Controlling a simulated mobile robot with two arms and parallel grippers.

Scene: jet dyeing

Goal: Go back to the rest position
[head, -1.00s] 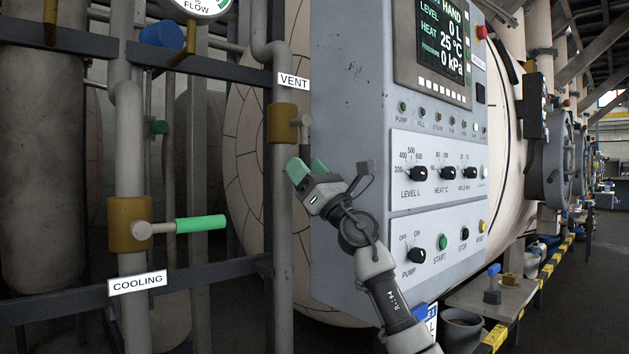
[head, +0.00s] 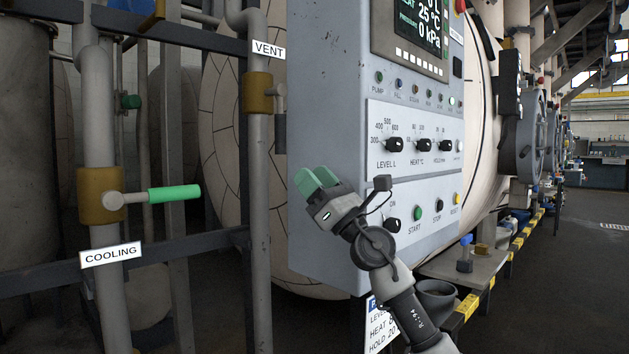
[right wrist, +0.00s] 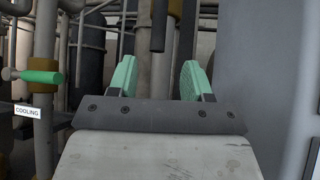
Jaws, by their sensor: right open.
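My right gripper (head: 316,180) has green fingertips and is raised in front of the grey control panel (head: 330,100), left of its lower knobs. In the right wrist view the two green fingers (right wrist: 157,82) stand wide apart with nothing between them. The dark end of the vent valve's handle (right wrist: 158,28) shows beyond and above the gap, apart from the fingers. My left gripper is in neither view.
A cooling valve with a green handle (head: 172,194) sticks out at the left. The vent valve (head: 258,92) is on a pipe beside the panel. A dark grey pot (head: 437,298) and a blue-topped item (head: 465,253) are at lower right. The floor at far right is clear.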

